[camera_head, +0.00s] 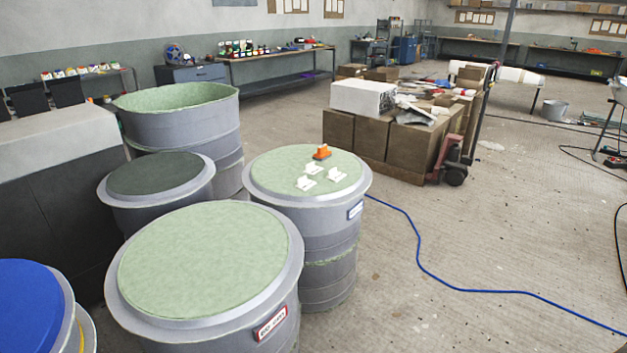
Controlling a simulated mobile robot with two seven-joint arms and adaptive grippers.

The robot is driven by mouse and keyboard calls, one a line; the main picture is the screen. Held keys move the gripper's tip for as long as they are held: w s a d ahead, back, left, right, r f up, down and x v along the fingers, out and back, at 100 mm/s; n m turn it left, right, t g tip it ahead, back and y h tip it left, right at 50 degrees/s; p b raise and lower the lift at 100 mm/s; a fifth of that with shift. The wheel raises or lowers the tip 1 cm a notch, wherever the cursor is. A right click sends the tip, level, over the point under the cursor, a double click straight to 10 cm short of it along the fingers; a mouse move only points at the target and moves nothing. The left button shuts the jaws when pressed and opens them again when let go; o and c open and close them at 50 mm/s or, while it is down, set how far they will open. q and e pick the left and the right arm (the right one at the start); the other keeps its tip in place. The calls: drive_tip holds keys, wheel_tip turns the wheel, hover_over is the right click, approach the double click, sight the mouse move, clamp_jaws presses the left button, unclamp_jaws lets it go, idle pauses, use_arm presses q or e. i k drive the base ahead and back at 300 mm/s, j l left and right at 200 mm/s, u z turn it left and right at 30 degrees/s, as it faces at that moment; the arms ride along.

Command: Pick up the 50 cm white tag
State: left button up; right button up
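Three small white tags lie on the pale green top of a grey drum (270,165) in the middle of the view. One white tag (313,169) is at the back, another white tag (305,183) is at the front left, and a third white tag (337,174) is at the right. Any markings on them are too small to read, so I cannot tell which is the 50 cm one. An orange object (322,153) sits just behind them on the same top. Neither of my grippers is in view.
A larger green-topped drum (205,260) stands in front, with a dark-topped drum (155,174) and a tall green-rimmed drum (180,97) behind. A blue-topped drum (28,305) is at lower left. A blue hose (420,255) crosses the otherwise open floor at right. A loaded pallet (385,145) stands beyond.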

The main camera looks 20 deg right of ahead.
sight(304, 183)
drive_tip(key=i+l, duration=0.15)
drive_tip(key=l, duration=0.25)
drive_tip(key=i+l, duration=0.15)
drive_tip(key=l, duration=0.2)
drive_tip(key=i+l, duration=0.15)
drive_tip(key=l, duration=0.25)
drive_tip(key=i+l, duration=0.2)
drive_tip(key=l, duration=0.2)
drive_tip(key=i+l, duration=0.15)
drive_tip(key=l, duration=0.2)
drive_tip(key=i+l, duration=0.35)
drive_tip(key=l, duration=0.25)
drive_tip(key=i+l, duration=0.2)
drive_tip(key=l+u, duration=0.05)
drive_tip(key=l, duration=0.05)
